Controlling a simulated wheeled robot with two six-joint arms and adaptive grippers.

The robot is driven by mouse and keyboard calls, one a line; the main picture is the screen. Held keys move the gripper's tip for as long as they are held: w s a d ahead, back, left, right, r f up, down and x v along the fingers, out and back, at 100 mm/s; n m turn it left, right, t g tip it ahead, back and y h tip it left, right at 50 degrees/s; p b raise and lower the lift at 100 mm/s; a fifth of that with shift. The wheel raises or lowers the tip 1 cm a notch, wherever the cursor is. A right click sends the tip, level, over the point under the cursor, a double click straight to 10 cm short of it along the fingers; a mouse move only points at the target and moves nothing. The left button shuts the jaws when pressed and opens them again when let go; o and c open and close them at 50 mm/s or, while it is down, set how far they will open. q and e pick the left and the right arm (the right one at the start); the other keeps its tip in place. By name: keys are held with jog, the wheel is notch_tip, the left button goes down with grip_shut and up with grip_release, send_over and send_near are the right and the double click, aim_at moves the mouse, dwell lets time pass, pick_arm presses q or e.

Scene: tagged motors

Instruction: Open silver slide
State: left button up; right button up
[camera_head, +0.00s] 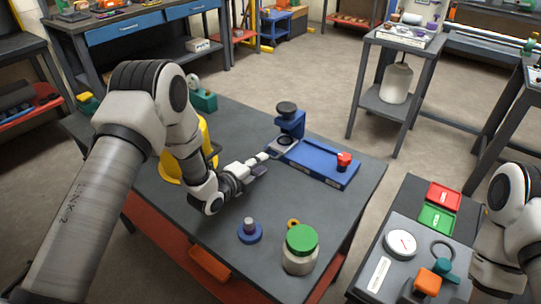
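A blue fixture (320,163) lies on the dark table. It has a blue upright with a black round top at its left end and a red knob (344,159) near its right end. A small silver part (286,143), which may be the silver slide, sits at the foot of the upright. My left gripper (264,164) is just left of and in front of this part. Its two fingers look apart, with nothing seen between them. I cannot tell whether a fingertip touches the fixture. My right arm is at the right edge; its gripper is not visible.
A green-lidded jar (300,250), a blue disc with a grey peg (249,231) and a yellow object (190,155) stand on the table. A side table (405,199) at right holds red and green trays (437,218) and a dial (400,244).

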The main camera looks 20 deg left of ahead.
aim_at(270, 157)
pick_arm(q)
jog(key=x, duration=0.5)
jog(key=shift+w+r, duration=0.2)
jog(key=shift+w, duration=0.05)
grip_shut()
jog(key=v, duration=0.3)
jog(key=f+p+v, duration=0.1)
jog(key=v, duration=0.3)
jog(key=f+p+v, duration=0.1)
jog(key=v, duration=0.2)
jog(key=shift+s+a+f, duration=0.1)
jog(key=shift+s+a, duration=0.05)
jog(key=shift+s, duration=0.3)
jog(key=shift+f, duration=0.1)
jog(key=shift+w, duration=0.1)
grip_release()
